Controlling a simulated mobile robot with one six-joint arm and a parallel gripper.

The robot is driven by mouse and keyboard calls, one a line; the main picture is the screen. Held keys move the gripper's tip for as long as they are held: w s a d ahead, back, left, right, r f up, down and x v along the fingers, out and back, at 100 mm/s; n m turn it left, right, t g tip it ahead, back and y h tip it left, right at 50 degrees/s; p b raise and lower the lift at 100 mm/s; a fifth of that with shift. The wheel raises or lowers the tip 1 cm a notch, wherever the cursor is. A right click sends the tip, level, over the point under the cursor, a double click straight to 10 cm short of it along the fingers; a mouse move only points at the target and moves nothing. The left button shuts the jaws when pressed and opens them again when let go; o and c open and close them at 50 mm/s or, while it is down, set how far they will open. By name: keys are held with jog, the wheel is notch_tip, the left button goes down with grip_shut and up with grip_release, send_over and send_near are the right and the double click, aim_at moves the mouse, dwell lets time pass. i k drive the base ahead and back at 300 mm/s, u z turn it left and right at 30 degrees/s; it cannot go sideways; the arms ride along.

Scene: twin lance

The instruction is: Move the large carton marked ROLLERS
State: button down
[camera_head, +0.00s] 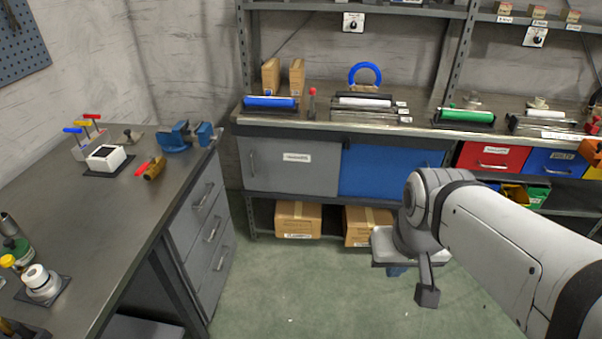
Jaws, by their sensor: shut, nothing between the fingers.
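Two large brown cartons sit on the low shelf under the bench, a left carton (298,220) and a right carton (362,224). Both have printing and small white labels too small to read, so I cannot tell which is marked ROLLERS. My arm comes in from the lower right and hides the right end of the right carton. My gripper (427,294) hangs down over the floor, in front of and to the right of the right carton. It is shut and empty, and appears apart from both cartons.
A workbench (110,215) with drawers, a blue vise (183,137) and small tools stands at left. The back bench (380,122) carries rollers and has a grey door (275,165) and blue door (385,170). Green floor (300,285) is clear before the cartons.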

aim_at(292, 219)
jog(key=u, duration=0.05)
jog(key=i, duration=1.05)
jog(key=u, duration=0.9)
